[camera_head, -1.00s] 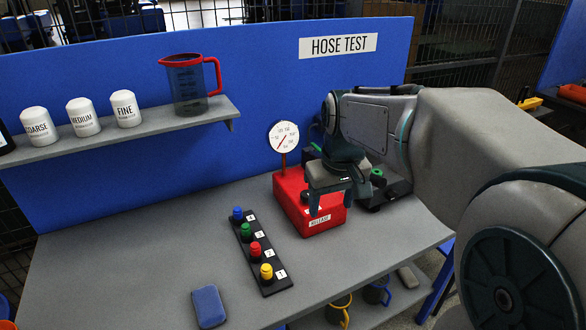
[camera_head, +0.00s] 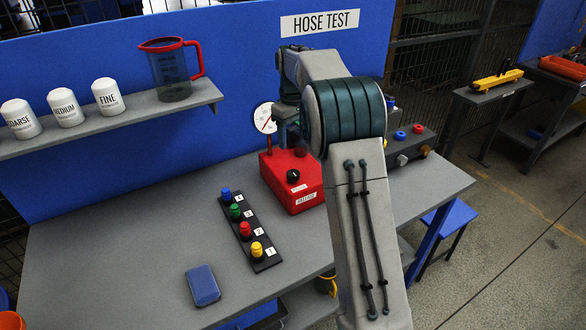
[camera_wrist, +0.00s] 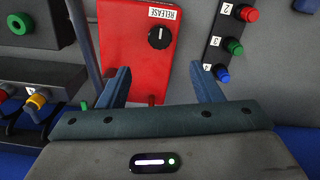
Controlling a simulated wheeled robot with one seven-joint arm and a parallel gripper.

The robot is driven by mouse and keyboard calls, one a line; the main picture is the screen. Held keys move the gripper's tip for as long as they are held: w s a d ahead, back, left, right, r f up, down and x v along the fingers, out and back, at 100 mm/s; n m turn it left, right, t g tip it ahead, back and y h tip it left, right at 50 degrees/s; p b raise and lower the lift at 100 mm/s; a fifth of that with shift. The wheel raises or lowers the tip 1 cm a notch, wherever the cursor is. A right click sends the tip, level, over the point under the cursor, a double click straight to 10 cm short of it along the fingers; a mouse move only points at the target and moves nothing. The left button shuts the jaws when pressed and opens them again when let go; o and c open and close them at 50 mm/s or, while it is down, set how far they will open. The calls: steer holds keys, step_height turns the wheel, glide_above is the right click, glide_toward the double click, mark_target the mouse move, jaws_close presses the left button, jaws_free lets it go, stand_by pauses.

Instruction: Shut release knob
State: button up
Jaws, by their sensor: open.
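The release knob (camera_head: 293,176) is a round black knob on top of the red box (camera_head: 307,199), which carries a white RELEASE label and a round dial gauge (camera_head: 265,118) on a red stem. In the wrist view the knob (camera_wrist: 158,38) has a light pointer mark and lies beyond the fingertips, roughly between their lines. My gripper (camera_wrist: 164,80) is open and empty, its two blue-grey fingers apart and not touching the knob. In the head view my gripper is mostly hidden behind my arm, at the back of the red box.
A black strip with blue, green, red and yellow knobs (camera_head: 263,263) lies left of the red box. A dark box with coloured fittings (camera_head: 418,138) stands to the right. A blue pad (camera_head: 202,286) lies at the front. A shelf (camera_head: 122,120) holds white canisters and a red-rimmed jug.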

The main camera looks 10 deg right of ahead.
mark_target(293, 173)
step_height(293, 173, down, 13)
steer(key=shift+r+p, duration=0.2)
steer(key=shift+p, duration=0.9)
steer(key=c, duration=1)
